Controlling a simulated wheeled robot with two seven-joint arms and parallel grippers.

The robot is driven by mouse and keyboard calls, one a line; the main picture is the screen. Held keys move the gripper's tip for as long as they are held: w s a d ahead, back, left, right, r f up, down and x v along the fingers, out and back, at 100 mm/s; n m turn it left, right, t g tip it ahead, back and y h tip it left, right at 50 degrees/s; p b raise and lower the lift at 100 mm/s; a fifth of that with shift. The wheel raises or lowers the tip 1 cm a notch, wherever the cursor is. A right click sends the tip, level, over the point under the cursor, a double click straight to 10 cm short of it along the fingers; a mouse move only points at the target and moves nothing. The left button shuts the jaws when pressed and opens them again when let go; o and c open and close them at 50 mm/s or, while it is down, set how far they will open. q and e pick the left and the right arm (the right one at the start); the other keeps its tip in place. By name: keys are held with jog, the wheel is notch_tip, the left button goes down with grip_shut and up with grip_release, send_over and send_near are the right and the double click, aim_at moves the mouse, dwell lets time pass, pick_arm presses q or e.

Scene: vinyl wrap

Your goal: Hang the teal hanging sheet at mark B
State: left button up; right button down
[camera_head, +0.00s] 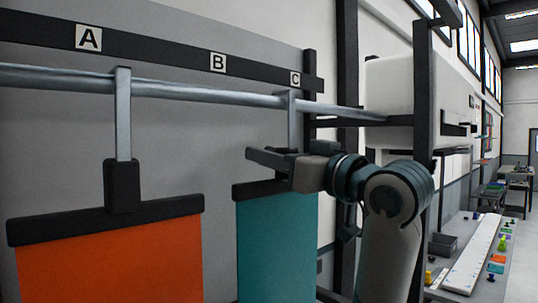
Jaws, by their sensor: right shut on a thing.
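The teal hanging sheet (275,245) has a dark top bar and a grey metal hook (292,122) that reaches up to the rail (215,92) below mark C (295,79). Mark B (217,62) is on the dark strip to the left, with no sheet below it. My right gripper (277,160) comes from the right and is shut on the teal sheet's holder, below the hook. The fingers hide most of that holder. I cannot tell whether the hook rests on the rail or is slightly off it. My left gripper is not in view.
An orange sheet (110,262) hangs from the rail below mark A (88,38). Dark upright posts (423,90) stand right of the rail. A long bench (480,250) with small coloured items is at lower right. The rail is clear between the two hooks.

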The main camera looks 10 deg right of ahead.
jog(key=c, duration=1.3)
grip_release()
jog(key=shift+c, duration=0.2)
jog(key=shift+s, duration=0.1)
jog(key=b+v, duration=0.8)
jog(key=v, duration=0.9)
jog(key=shift+d+f, duration=0.15)
jog(key=shift+d, duration=0.05)
